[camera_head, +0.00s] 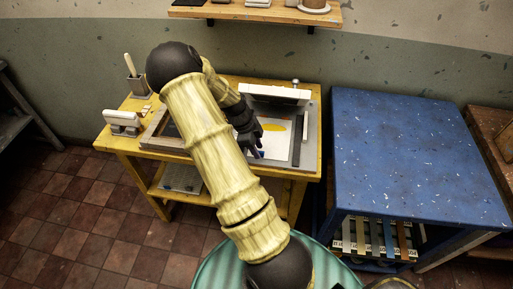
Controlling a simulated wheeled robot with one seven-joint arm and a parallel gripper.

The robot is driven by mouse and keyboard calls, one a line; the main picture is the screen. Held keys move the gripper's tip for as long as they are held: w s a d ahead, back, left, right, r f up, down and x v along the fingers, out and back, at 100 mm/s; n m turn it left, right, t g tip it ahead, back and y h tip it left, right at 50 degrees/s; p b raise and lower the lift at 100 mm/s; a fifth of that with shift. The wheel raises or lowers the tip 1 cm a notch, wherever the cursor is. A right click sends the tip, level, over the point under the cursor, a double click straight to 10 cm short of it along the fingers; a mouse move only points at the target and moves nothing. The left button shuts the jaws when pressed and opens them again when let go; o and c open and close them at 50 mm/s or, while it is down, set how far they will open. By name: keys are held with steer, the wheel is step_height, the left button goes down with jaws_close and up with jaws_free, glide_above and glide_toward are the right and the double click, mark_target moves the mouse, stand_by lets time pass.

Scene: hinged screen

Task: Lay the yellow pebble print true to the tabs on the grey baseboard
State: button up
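The yellow pebble print, a white sheet (280,147) with a yellow shape near its top, lies over the grey baseboard (312,128) on the yellow wooden table. My dark gripper (257,153) is at the left side of the sheet, with its tips low over or at the sheet's left edge. Whether it touches or holds the sheet I cannot tell. My forearm hides the left part of the sheet and board. The tabs are too small to make out. A white frame-like bar (275,94), perhaps part of the hinged screen, runs along the back of the board.
A dark strip (297,152) lies right of the sheet. Left on the table (131,148) stand a white block-like item (122,121) and a pot with a tool (138,84). A blue table (405,150) with a clear top stands right. A wooden shelf (240,13) hangs behind.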

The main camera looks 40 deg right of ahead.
steer(key=shift+r+p, duration=2.15)
steer(key=shift+r, duration=0.75)
steer(key=s+a+r+n+t+y, duration=0.1)
steer(key=s+a+r+n+t, duration=0.1)
steer(key=a+r+n, duration=0.3)
steer(key=s+a+r+n+t, duration=0.1)
steer(key=s+a+r+n, duration=0.2)
steer(key=a+n, duration=0.9)
steer(key=s+a+r+n+t+y, duration=0.1)
steer(key=s+a+r+n+t, duration=0.1)
steer(key=a+r+n, duration=0.5)
steer(key=s+a+n, duration=0.1)
steer(key=n, duration=0.3)
steer(key=shift+a+r+t+y, duration=0.15)
steer(key=shift+a+t+y, duration=0.15)
steer(key=shift+w, duration=0.15)
